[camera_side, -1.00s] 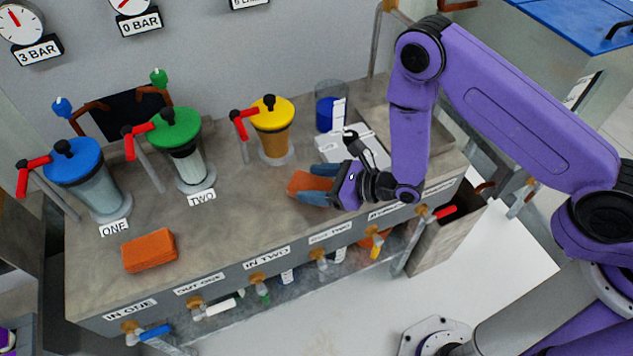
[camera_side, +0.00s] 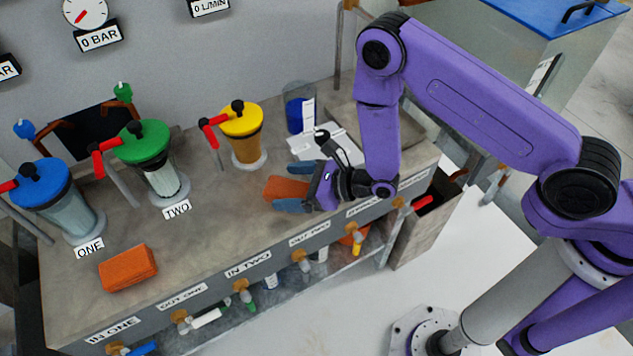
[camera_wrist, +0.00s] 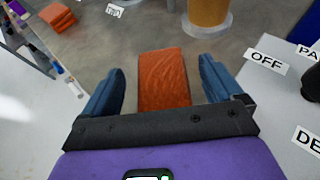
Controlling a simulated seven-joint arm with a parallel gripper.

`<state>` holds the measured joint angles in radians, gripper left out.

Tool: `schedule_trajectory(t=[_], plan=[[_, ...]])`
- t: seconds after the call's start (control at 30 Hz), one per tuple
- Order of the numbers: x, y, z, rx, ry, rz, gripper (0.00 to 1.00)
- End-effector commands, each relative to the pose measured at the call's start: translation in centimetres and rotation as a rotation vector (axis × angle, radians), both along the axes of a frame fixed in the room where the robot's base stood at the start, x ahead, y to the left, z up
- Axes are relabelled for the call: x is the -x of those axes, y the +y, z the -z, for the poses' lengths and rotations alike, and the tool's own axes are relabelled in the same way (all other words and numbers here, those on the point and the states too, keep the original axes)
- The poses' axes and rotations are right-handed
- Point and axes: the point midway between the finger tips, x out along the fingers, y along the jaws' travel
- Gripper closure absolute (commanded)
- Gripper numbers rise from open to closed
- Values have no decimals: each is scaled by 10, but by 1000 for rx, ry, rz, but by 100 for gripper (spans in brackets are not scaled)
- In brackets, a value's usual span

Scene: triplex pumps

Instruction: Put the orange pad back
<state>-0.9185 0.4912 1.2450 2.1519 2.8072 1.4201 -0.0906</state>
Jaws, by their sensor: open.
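An orange pad (camera_side: 284,188) lies on the grey bench near its front edge, right of the yellow-lidded pump. My gripper (camera_side: 297,187) is open at the bench, with its blue fingers on either side of this pad. In the wrist view the pad (camera_wrist: 163,82) sits between the fingers of my gripper (camera_wrist: 162,75), with a gap on each side. A stack of orange pads (camera_side: 128,268) lies at the front left of the bench, below pump ONE. It also shows at the top left of the wrist view (camera_wrist: 57,16).
Pumps with blue (camera_side: 50,195), green (camera_side: 150,160) and yellow (camera_side: 243,138) lids stand along the back, with red-handled valves. A blue-filled beaker (camera_side: 298,108) and a white labelled panel (camera_wrist: 275,70) are close to my gripper. The bench between stack and gripper is clear.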

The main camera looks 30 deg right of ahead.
Motion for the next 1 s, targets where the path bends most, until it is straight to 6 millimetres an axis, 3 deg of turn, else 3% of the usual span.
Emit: schedule_trajectory(t=[0.57, 1.0], plan=[[63, -65, -37, 1, 5, 6, 7], [76, -76, -44, 0, 1, 1, 7]])
